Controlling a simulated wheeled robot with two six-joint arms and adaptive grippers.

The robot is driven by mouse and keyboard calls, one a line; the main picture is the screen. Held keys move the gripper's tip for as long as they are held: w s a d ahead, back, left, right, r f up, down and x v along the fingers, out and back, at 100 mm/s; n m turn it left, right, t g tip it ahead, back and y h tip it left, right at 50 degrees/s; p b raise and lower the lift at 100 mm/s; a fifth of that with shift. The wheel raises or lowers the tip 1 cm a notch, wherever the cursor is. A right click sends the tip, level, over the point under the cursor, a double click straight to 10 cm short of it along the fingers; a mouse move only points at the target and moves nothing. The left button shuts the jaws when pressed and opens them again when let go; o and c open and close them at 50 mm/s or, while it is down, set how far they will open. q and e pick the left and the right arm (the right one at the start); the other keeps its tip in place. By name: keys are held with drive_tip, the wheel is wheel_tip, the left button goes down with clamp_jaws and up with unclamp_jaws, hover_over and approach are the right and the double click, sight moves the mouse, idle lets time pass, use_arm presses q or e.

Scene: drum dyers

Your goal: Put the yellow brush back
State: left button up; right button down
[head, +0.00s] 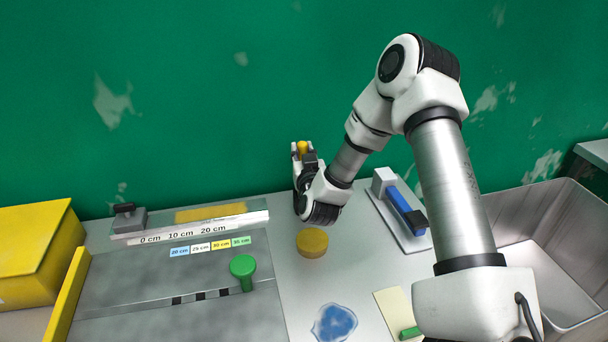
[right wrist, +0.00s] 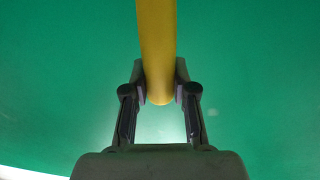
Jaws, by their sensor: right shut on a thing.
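My right gripper (head: 303,155) is raised at the back of the table, in front of the green wall. It is shut on a yellow, rod-like thing (head: 303,146), seemingly the yellow brush. In the right wrist view the yellow handle (right wrist: 156,45) stands between the two fingertips (right wrist: 161,92), with its rounded end near them and the rest running up out of the picture. The brush's other end cannot be made out. A round yellow disc (head: 312,242) lies on the grey table below the gripper. My left gripper is not in view.
A white stand with a blue bar (head: 400,205) is right of the gripper, a grey bin (head: 560,235) beyond. A green knob (head: 243,266) stands by the ruler board (head: 190,228). A blue stain (head: 335,322) and a pale pad (head: 390,300) are in front. A yellow box (head: 35,250) is left.

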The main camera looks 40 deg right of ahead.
drive_tip(key=f, duration=0.4)
drive_tip(key=shift+d+f, duration=0.2)
drive_tip(key=shift+f, duration=0.2)
drive_tip(key=shift+a+f, duration=0.15)
drive_tip(key=shift+a, duration=0.05)
drive_tip(key=shift+d+f, duration=0.15)
drive_tip(key=shift+f, duration=0.05)
drive_tip(key=c, duration=0.9)
unclamp_jaws()
drive_tip(key=shift+c, duration=0.2)
drive_tip(key=shift+r, duration=0.1)
drive_tip(key=b+v, duration=0.3)
drive_tip(key=v, duration=0.9)
